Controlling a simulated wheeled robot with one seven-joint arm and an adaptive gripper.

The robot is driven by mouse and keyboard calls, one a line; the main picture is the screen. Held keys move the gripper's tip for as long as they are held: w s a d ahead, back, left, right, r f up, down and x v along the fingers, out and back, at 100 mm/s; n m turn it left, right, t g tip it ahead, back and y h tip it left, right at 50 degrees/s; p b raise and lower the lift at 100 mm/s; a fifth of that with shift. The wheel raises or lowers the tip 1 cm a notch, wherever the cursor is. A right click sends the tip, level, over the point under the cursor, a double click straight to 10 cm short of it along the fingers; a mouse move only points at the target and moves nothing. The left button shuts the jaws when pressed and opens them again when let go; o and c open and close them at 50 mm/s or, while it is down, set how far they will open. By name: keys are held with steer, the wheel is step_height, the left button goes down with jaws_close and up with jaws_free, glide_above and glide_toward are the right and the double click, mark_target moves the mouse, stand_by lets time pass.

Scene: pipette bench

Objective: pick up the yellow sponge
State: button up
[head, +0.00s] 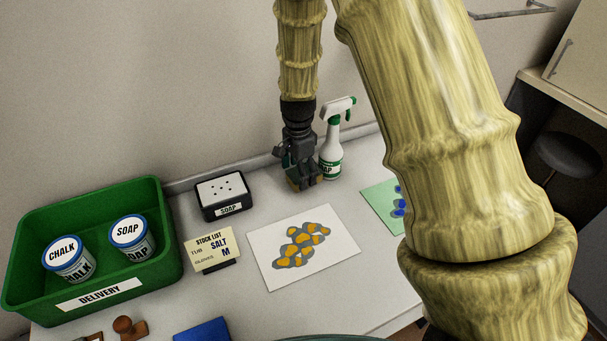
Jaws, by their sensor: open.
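My gripper (303,184) points down over the back of the white bench, just left of a spray bottle (331,155) with a green and white head. No other sponge is visible. The jaws are open, and what lies between them is hidden.
A green delivery bin (165,262) holds chalk and soap tubs at left. A black soap dish (221,195), a stock list card (211,250) and a white sheet with orange blotches (338,256) lie nearby. My large arm link covers the right side.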

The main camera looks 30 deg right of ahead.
steer(key=shift+a+f, duration=0.1)
steer(key=shift+f, duration=0.25)
steer(key=c, duration=1)
steer(key=shift+c, duration=0.2)
steer(key=shift+s+r+b, duration=0.15)
steer(key=shift+r+b, duration=0.15)
steer(key=shift+r, duration=0.05)
step_height(320, 180, up, 6)
steer(key=shift+r+b, duration=0.2)
steer(key=shift+b, duration=0.2)
steer(key=s+a+b, duration=0.1)
steer(key=s+a, duration=0.4)
steer(key=s, duration=0.3)
steer(key=s+a+b, duration=0.1)
steer(key=s+a, duration=0.4)
steer(key=s, duration=0.3)
steer(key=shift+s+a, duration=0.2)
steer(key=shift+s, duration=0.2)
